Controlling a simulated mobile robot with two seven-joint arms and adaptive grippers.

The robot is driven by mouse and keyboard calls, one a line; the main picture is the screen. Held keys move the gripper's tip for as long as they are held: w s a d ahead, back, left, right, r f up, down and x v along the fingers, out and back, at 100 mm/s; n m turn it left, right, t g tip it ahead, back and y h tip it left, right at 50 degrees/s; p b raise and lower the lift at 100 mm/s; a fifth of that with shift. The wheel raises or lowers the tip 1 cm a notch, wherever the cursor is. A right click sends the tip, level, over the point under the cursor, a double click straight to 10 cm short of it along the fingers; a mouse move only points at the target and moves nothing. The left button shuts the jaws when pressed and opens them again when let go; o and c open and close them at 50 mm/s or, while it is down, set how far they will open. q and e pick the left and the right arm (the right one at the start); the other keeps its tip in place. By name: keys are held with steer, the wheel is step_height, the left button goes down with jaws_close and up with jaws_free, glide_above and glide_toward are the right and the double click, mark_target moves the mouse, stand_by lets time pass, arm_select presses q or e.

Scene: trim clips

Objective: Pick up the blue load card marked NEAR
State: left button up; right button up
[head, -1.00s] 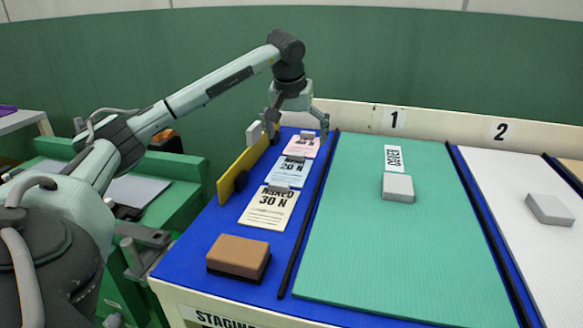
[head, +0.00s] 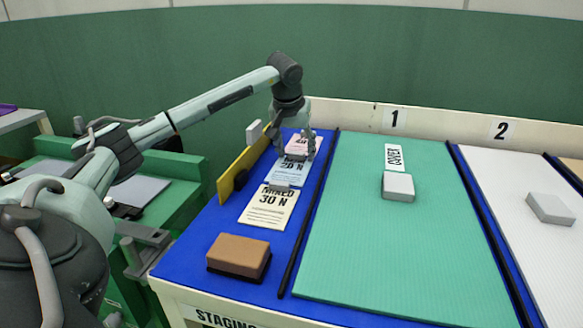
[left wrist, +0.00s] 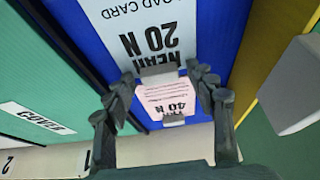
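The pale blue NEAR 20 N load card (head: 290,174) lies on the blue staging surface, between the pink 40 N card (head: 304,143) and the cream MIXED 30 N card (head: 268,208). It also shows upside down in the left wrist view (left wrist: 150,22), with a grey block (left wrist: 160,71) at its top edge. My left gripper (head: 294,157) is low over that top edge and partly hides it. In the left wrist view its fingers (left wrist: 162,82) are spread to either side of the grey block, with nothing gripped. I cannot tell whether they touch the card. My right gripper is out of view.
A yellow upright strip (head: 232,176) runs along the left of the cards. A black rail (head: 305,228) separates them from green panel 1 (head: 400,245). A brown block (head: 238,254) sits at the front. Grey blocks rest on panel 1 (head: 398,187) and panel 2 (head: 549,208).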

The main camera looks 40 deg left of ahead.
arm_select(q)
steer(key=c, duration=0.7)
steer(key=shift+c, duration=0.2)
